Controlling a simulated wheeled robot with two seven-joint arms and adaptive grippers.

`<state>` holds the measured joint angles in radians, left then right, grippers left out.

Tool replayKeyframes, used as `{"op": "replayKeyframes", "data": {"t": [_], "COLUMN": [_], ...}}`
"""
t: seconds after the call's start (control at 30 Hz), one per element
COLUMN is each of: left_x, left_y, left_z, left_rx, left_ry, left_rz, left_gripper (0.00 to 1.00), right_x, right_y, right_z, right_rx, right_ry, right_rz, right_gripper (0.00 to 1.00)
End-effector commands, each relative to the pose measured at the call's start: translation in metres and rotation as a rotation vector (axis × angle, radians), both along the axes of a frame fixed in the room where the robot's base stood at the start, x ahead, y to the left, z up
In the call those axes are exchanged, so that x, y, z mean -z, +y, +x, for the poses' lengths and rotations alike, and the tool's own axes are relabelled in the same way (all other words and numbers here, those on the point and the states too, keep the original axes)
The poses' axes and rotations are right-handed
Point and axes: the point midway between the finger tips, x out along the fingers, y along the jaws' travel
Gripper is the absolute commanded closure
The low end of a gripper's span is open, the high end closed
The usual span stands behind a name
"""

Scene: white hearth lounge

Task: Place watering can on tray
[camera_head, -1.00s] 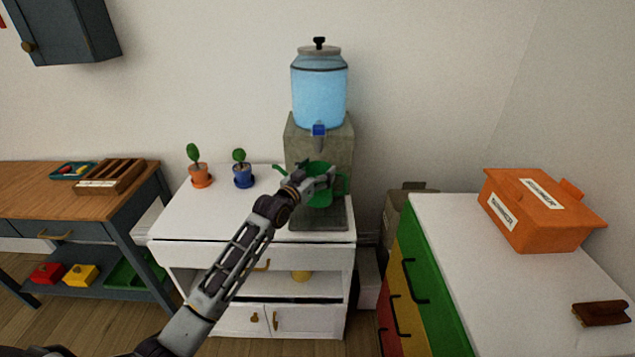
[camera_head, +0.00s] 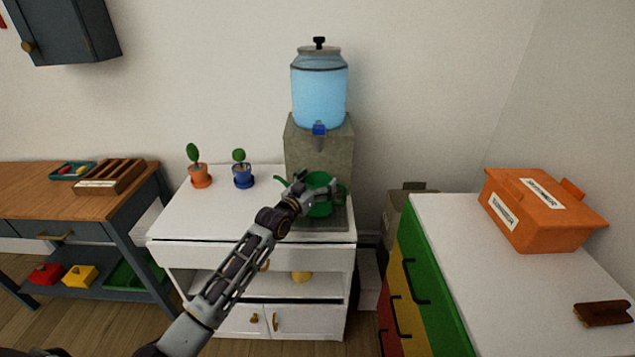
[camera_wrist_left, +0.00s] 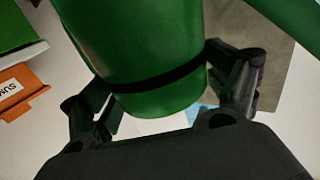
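The green watering can (camera_head: 319,209) is in front of the stone dispenser stand, with its spout to the left and handle to the right. It also fills the upper middle of the left wrist view (camera_wrist_left: 150,70). My left gripper (camera_head: 318,190) is shut on it, one finger on each side of the body in the wrist view (camera_wrist_left: 165,95). A dark grey tray (camera_head: 318,225) lies under the can on the white cabinet. I cannot tell if the can's base touches the tray. My right gripper is not in view.
A water dispenser (camera_head: 319,90) with a blue tap (camera_head: 319,129) stands right behind and above the can. Two potted plants, orange (camera_head: 200,180) and blue (camera_head: 243,179), stand to the left. The white cabinet top (camera_head: 215,217) is clear at front left. An orange box (camera_head: 540,215) sits at right.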

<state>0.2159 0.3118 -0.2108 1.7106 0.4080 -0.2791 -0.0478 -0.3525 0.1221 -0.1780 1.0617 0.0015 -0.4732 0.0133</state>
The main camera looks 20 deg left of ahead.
Motion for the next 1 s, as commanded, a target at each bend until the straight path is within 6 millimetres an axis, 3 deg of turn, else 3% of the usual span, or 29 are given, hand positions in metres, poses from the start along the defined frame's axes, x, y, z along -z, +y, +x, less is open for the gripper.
{"op": "replayKeyframes", "data": {"t": [0.57, 1.0], "left_x": [-0.003, -0.002], "left_y": [0.000, 0.008], "left_z": [-0.002, -0.030], "left_rx": [0.000, 0.000], "left_ry": [0.000, 0.001], "left_rz": [0.000, 0.000], "left_gripper": [0.02, 0.02], "right_x": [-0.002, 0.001], "right_y": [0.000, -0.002], "right_z": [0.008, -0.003], "right_rx": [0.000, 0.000], "right_ry": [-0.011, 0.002], "right_rz": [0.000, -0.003], "right_gripper": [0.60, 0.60]}}
